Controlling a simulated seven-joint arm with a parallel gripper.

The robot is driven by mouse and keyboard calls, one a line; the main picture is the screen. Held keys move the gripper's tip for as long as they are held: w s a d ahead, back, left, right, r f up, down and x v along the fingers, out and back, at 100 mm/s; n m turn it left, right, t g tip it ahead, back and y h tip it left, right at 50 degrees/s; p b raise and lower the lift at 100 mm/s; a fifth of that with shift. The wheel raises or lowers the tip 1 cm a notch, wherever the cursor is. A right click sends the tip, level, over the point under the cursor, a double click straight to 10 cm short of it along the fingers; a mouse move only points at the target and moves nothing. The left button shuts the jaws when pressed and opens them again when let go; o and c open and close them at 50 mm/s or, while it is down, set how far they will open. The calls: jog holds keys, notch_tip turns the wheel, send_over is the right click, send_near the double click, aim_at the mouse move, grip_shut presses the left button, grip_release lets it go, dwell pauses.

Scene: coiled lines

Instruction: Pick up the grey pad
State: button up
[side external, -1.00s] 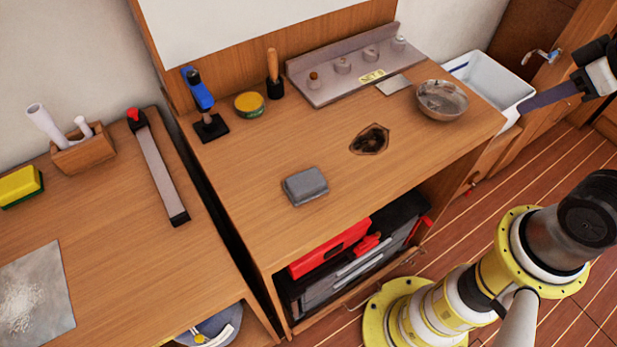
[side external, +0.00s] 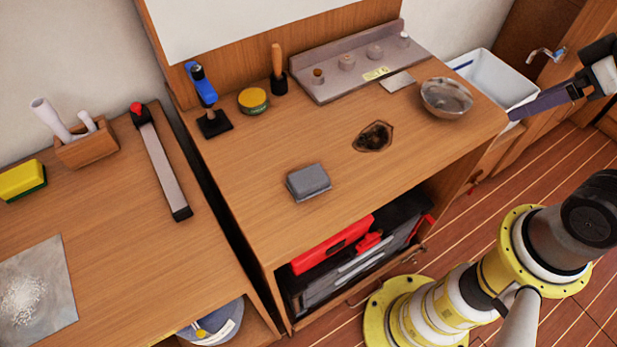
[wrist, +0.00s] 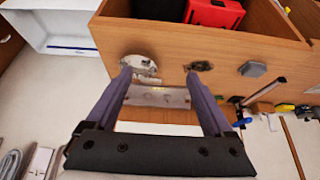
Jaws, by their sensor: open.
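The grey pad (side external: 308,182) lies flat on the wooden workbench (side external: 255,215), near its front edge and left of the middle. It also shows in the wrist view (wrist: 252,69), to the right of my fingers. My gripper (side external: 520,112) is at the right edge of the side view, beyond the right end of the bench and well away from the pad. In the wrist view my gripper (wrist: 160,82) has its two fingers spread apart, with nothing held between them.
A bowl (side external: 446,97), a dark-rimmed hole or burn mark (side external: 373,136), a grey rack (side external: 340,75), a yellow tin (side external: 253,100) and a blue-handled tool (side external: 202,88) are on the bench. A white basin (side external: 492,78) stands at right. Bench around the pad is clear.

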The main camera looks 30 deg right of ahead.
jog(key=shift+o, duration=0.2)
jog(key=w+a+r+m+y, duration=0.2)
jog(key=w+a+r+m, duration=0.25)
jog(key=m, duration=0.65)
jog(key=m+g+y, duration=0.2)
jog(key=m+g, duration=0.3)
jog(key=m, duration=0.3)
send_over(310, 176)
jog(key=d, duration=0.5)
notch_tip(310, 176, down, 8)
jog(key=shift+y, duration=0.3)
jog(key=x, duration=1.3)
jog(key=shift+s+d+f, duration=0.15)
jog(key=shift+s+d, duration=0.05)
jog(key=shift+s, duration=0.2)
jog(key=c, duration=1.5)
jog(key=shift+o, duration=0.2)
